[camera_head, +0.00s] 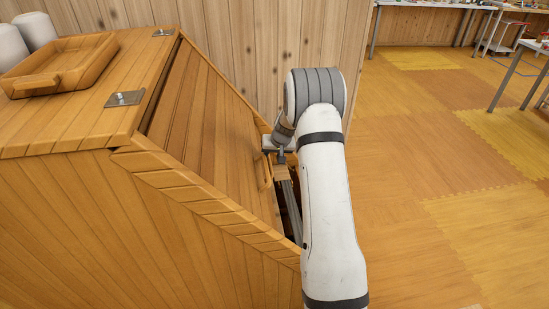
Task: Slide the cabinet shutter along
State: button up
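The wooden cabinet (140,225) fills the left side, with a sloped front facing right. Its plank shutter (205,125) lies on that slope. A small wooden handle (263,173) stands on the shutter near its lower right. My gripper (277,149) is at the handle's upper end, close to the shutter. Its fingers are small and partly hidden, so I cannot tell whether they are open or shut, or whether they touch the handle. My white arm covers part of the cabinet's right side. A dark gap with grey strips shows below the gripper, beside the arm.
On the cabinet top are a wooden tray (88,68), two white rounded jars (38,28) and metal hinges (125,98). A plank wall (240,40) stands behind. Open tiled floor (430,200) lies to the right, with tables (440,4) at the back.

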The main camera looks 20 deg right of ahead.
jog(key=shift+x, duration=1.65)
jog(key=shift+c, duration=0.3)
grip_shut()
